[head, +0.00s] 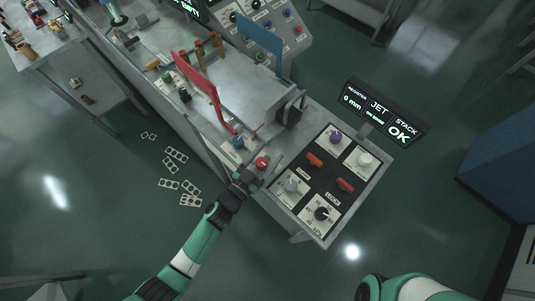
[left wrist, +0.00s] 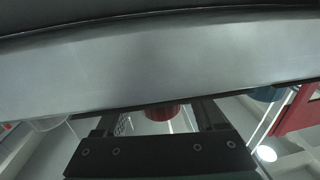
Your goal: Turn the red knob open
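The red knob (head: 262,162) sits on the near edge of the grey machine bench, just left of the dark control panel. My left gripper (head: 253,174) is right beside it, on its lower left. In the left wrist view the red knob (left wrist: 162,112) shows between the two spread fingers of my left gripper (left wrist: 158,118), partly hidden behind the gripper body and a grey band. The fingers look open, and I cannot tell whether either touches the knob. My right gripper is not in view; only part of my right arm shows at the bottom right.
A blue knob (head: 238,143) stands close by on the upper left. A red guard (head: 197,84) rises behind it. The control panel (head: 322,186) carries several knobs and two red-orange handles. A display (head: 385,112) reads "JET" and "STACK OK". Chain-like scrap pieces lie on the floor.

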